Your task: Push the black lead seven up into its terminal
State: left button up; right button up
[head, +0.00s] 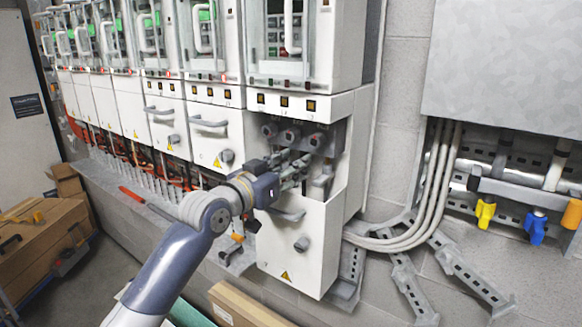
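An open bay in the nearest white cabinet shows a row of grey round terminals (290,135) with reddish centres. My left gripper (300,170) reaches into this bay from the lower left, just below the terminals. Its fingers are small and overlap the grey parts behind them, so I cannot tell whether they are open or shut. A grey cylindrical part (323,180) stands in the bay to the right of the fingers. My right gripper is not in view.
The bay's white front door (300,245) hangs below with a grey handle and a knob. Thick grey cables (432,190) run down the wall at right.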

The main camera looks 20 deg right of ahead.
pick_arm(q)
jog(key=v, duration=1.2)
dwell(0.3)
